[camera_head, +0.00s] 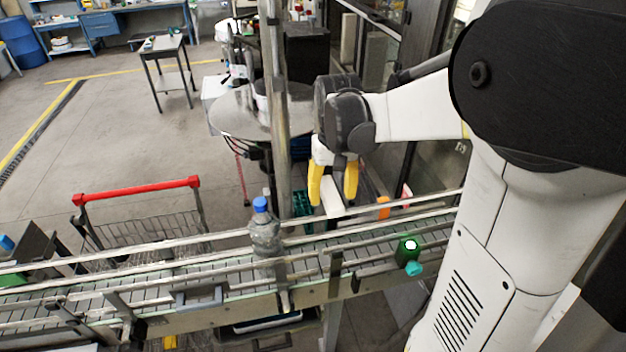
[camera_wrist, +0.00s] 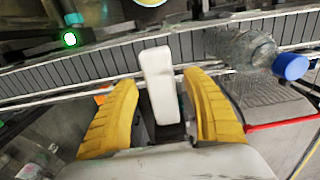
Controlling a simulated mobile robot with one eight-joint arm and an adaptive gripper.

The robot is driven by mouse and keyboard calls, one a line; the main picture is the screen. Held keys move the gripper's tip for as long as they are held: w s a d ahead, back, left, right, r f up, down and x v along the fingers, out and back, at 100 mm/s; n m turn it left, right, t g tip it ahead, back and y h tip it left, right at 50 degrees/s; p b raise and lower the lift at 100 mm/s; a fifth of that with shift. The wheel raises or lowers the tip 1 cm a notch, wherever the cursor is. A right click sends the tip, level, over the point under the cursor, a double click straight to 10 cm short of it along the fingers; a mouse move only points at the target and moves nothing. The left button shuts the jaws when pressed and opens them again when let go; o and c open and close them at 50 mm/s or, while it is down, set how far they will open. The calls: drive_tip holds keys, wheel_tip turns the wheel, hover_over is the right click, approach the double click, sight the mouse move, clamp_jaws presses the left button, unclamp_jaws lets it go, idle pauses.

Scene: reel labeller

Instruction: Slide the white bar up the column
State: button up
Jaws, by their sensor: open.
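The white bar (camera_wrist: 160,85) shows between the yellow fingers of my gripper (camera_wrist: 161,79) in the wrist view, with gaps on both sides toward its lower part. The gripper is open and not closed on the bar. A grey metal column (camera_head: 276,85) rises upright to the left of my gripper in the head view. How the bar joins a column cannot be seen.
A conveyor with rails (camera_head: 210,262) runs across below my gripper. A clear bottle with a blue cap (camera_head: 264,232) stands on it, left of the gripper. A green-lit button (camera_head: 410,246) is on its front side. A red-handled cart (camera_head: 140,190) stands behind it.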

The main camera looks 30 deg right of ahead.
drive_tip(key=shift+f, duration=0.7)
clamp_jaws()
wheel_tip(320, 180, up, 14)
drive_tip(key=p, duration=0.7)
drive_tip(key=shift+r, duration=0.15)
unclamp_jaws()
